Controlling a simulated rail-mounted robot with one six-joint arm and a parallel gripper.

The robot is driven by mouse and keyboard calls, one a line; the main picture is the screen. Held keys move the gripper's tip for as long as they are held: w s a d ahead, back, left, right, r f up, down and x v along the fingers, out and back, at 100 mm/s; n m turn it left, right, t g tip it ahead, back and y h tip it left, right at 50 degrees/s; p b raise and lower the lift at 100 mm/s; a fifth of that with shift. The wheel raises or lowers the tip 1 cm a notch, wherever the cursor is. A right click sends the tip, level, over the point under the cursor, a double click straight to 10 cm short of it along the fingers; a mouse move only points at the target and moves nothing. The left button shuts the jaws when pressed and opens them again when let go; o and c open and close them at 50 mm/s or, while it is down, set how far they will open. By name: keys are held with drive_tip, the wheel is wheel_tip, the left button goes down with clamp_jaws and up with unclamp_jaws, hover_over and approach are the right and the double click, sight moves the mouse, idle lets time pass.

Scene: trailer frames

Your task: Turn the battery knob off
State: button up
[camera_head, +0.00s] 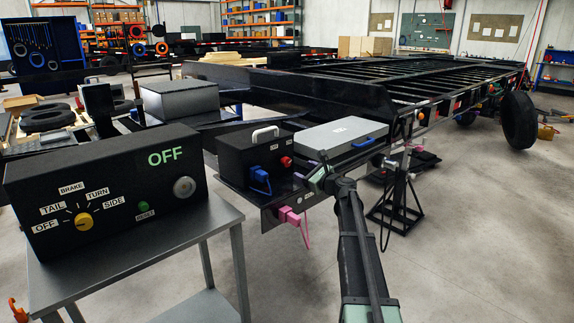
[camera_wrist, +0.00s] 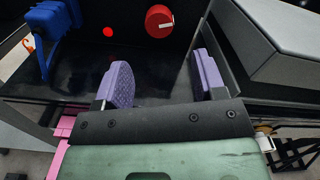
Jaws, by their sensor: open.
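The red battery knob (camera_head: 286,162) is on the front face of a black box (camera_head: 238,166) with a white handle. In the wrist view the knob (camera_wrist: 158,20) is at the top, slightly left of centre, with a white mark pointing right. A small red light (camera_wrist: 108,32) glows left of it. My gripper (camera_head: 309,170) is just right of and in front of the box. In the wrist view my gripper (camera_wrist: 163,76) has its two purple fingers apart, with nothing between them. The knob is beyond the fingertips, untouched.
A blue connector (camera_head: 260,181) hangs on the box's front, left of the knob. A grey case (camera_head: 341,136) with a blue handle lies close on the right. A pink connector (camera_head: 290,216) hangs below. A black control panel (camera_head: 106,190) reading OFF stands left on a metal table.

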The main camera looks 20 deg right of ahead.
sight(289, 162)
drive_tip(key=x, duration=0.9)
drive_tip(key=shift+w, duration=0.15)
drive_tip(key=c, duration=0.9)
drive_tip(key=shift+n, duration=0.4)
drive_tip(key=n, duration=0.6)
drive_tip(key=shift+d+r, duration=0.1)
drive_tip(key=n, duration=0.3)
drive_tip(key=shift+n, duration=0.4)
drive_tip(key=shift+r+n, duration=0.15)
drive_tip(key=shift+n, duration=1.55)
